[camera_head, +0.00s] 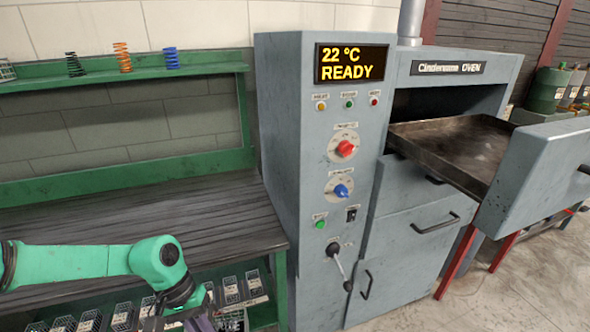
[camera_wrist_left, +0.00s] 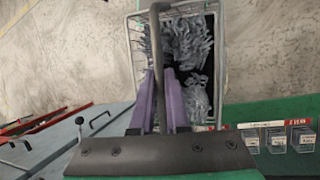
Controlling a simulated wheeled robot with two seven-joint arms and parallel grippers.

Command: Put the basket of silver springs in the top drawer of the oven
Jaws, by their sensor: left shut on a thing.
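The wire basket (camera_wrist_left: 138,45) holds a heap of silver springs (camera_wrist_left: 187,45) in the left wrist view. My left gripper (camera_wrist_left: 163,78) is shut on the basket's upright handle (camera_wrist_left: 155,25), with its purple fingers on either side. In the head view my left arm comes in low at the left, and the basket is mostly cut off at the bottom edge. The grey oven (camera_head: 335,190) stands right of centre. Its top drawer (camera_head: 455,140) is pulled far out and its visible tray floor looks empty. My right gripper is not in view.
A green workbench (camera_head: 130,232) runs along the left wall, with springs on its upper shelf (camera_head: 150,72). The oven's lower drawers (camera_head: 408,235) are shut. Open floor (camera_head: 470,300) lies in front of the oven.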

